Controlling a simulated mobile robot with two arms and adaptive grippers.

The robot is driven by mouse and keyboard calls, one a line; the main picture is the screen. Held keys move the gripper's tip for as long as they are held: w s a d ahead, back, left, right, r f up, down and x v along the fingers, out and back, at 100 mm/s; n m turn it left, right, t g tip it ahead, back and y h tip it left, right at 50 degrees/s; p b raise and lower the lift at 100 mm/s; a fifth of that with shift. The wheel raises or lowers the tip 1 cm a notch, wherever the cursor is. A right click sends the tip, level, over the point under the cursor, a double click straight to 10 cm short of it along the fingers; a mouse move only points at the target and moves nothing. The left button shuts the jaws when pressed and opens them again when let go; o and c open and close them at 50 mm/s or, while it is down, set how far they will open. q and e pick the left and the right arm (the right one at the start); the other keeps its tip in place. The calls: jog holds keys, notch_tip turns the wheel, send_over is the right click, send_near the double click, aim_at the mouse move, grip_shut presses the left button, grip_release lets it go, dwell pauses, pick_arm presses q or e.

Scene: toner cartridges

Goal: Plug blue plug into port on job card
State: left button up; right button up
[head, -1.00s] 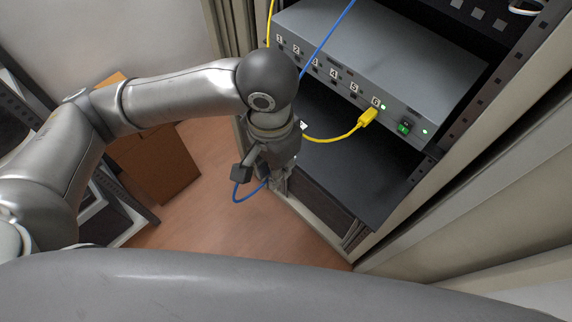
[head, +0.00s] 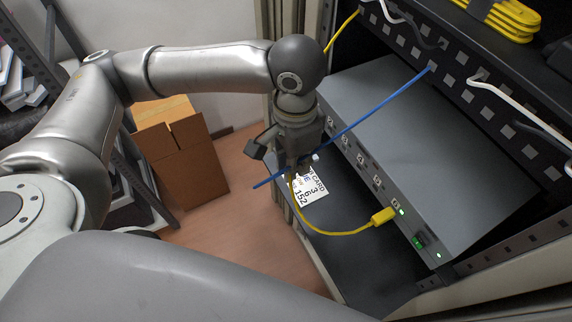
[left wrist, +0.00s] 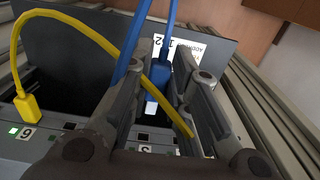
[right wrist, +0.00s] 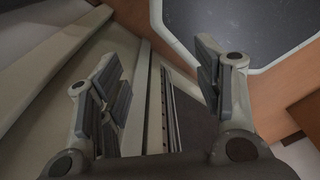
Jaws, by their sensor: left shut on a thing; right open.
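My left gripper (head: 298,166) is in front of the grey device (head: 410,130), near its low-numbered end. In the left wrist view it is shut on the blue plug (left wrist: 159,77), whose clear tip (left wrist: 152,106) points toward the device's port face and looks apart from it. The white job card (head: 309,188) lies on the black shelf below the gripper, partly covered; its writing is only partly readable. Small numbered ports line the device front. My right gripper (right wrist: 158,68) is open and empty in the right wrist view, away from the device.
A yellow plug (head: 383,216) sits in the port marked 6, and its cable loops across my left gripper. The blue cable (head: 375,105) runs up to the patch panel. Rack posts stand at the sides. A cardboard box (head: 180,150) is on the floor at left.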

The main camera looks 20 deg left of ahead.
aim_at(315, 157)
pick_arm(q)
jog(key=shift+w+d+f+b, duration=0.3)
jog(key=shift+w+d+b, duration=0.05)
jog(key=shift+w, duration=0.15)
jog(key=shift+w+d+f+b, duration=0.25)
jog(key=shift+w+d+b, duration=0.1)
jog(key=shift+w, duration=0.15)
jog(key=shift+w+d+f, duration=0.1)
jog(key=shift+w+d, duration=0.05)
jog(key=shift+w, duration=0.05)
jog(key=shift+w+d+r, duration=0.2)
jog(key=shift+w+d, duration=0.15)
jog(key=shift+w, duration=0.05)
jog(key=shift+w+d+p, duration=0.35)
jog(key=shift+w+p, duration=0.05)
jog(key=shift+p, duration=0.05)
jog(key=shift+f, duration=0.1)
pick_arm(e)
jog(key=shift+w+d+f, duration=0.25)
jog(key=shift+w+d, duration=0.1)
jog(key=shift+w, duration=0.15)
jog(key=shift+w+d+f, duration=0.2)
jog(key=shift+w+d, duration=0.15)
jog(key=shift+w, duration=0.1)
jog(key=shift+w, duration=0.3)
jog(key=shift+a+r, duration=0.25)
